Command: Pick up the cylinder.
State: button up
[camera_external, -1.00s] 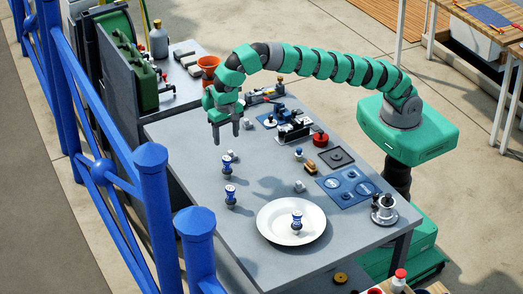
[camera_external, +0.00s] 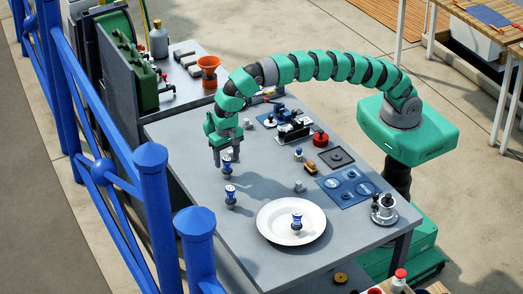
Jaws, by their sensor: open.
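My gripper (camera_external: 225,157) is open and points down over the left part of the grey table (camera_external: 262,262). Its fingertips are beside the top of a small blue-and-white, waisted, roughly cylindrical piece (camera_external: 227,167), which stands upright. Whether they touch it, I cannot tell. A second such piece (camera_external: 231,197) stands just in front of it. A third (camera_external: 297,221) stands on a white plate (camera_external: 270,237). Which piece is the cylinder, I cannot tell. A small grey block seen near the gripper earlier is now hidden behind it.
A small grey cube (camera_external: 300,186), a blue panel (camera_external: 348,187), a dark square plate (camera_external: 337,157) and a red round part (camera_external: 320,139) lie to the right. Blue railing (camera_external: 150,200) runs along the left. The table's front left is clear.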

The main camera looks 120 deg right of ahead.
aim_at(227, 167)
notch_tip(227, 167, down, 5)
jog(key=shift+w+r, duration=0.1)
jog(key=shift+r, duration=0.05)
jog(key=c, duration=1.1)
jog(key=shift+r, duration=0.1)
jog(key=shift+w+r, duration=0.1)
jog(key=shift+r, duration=1.7)
jog(key=shift+s+a, duration=0.1)
jog(key=shift+s, duration=0.45)
jog(key=shift+s+r, duration=0.1)
jog(key=shift+s, duration=0.3)
jog(key=s, duration=0.4)
jog(key=s+a, duration=0.1)
jog(key=s, duration=0.4)
jog(key=s+r, duration=0.1)
jog(key=s, duration=0.4)
jog(key=shift+s+a+r+b, duration=0.1)
jog(key=shift+s+a+b, duration=0.1)
jog(key=shift+b, duration=0.2)
